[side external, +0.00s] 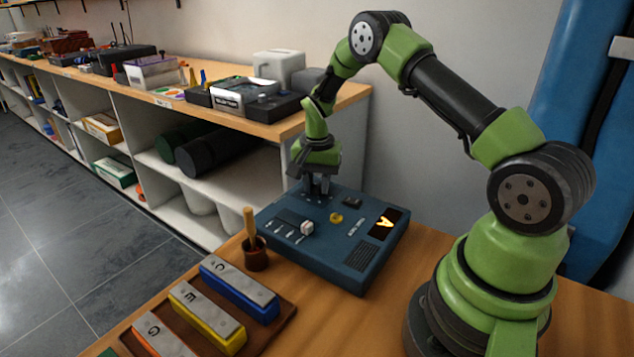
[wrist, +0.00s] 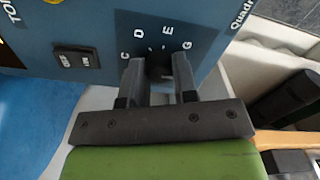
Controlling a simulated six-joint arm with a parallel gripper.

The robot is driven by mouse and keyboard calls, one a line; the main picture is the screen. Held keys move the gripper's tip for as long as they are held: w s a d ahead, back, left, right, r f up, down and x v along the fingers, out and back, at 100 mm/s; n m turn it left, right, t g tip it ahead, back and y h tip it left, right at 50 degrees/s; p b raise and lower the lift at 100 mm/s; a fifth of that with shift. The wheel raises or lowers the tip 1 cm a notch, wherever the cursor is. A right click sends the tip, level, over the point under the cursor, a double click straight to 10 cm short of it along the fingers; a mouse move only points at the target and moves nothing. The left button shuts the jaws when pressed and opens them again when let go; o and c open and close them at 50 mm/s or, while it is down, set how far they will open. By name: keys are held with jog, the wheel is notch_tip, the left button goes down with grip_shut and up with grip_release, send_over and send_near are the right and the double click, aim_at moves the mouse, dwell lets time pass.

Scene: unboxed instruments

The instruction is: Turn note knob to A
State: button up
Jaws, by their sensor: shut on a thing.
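The blue instrument box (side external: 345,262) sits on the wooden table, with a lit orange letter that looks like an A on its dark display (side external: 383,223). In the wrist view, the dark note knob (wrist: 160,68) stands on the panel among the letters C, D, E and G; any other letters are hidden. My gripper (side external: 318,187) is down at the box's far edge. In the wrist view, my gripper (wrist: 157,76) has one finger on each side of the knob and is shut on it. The knob's pointer cannot be made out.
A yellow knob (side external: 336,218), a white slider cap (side external: 307,227) and a rocker switch (wrist: 76,61) are also on the panel. A cup with a wooden-handled tool (side external: 256,258) and several coloured chime bars (side external: 239,288) stand left of the box. Shelving (side external: 225,170) stands behind.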

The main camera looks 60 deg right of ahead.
aim_at(317, 185)
dwell(0.3)
jog(key=o, duration=0.9)
jog(key=shift+r, duration=0.1)
notch_tip(317, 185, up, 10)
jog(key=shift+f, duration=0.1)
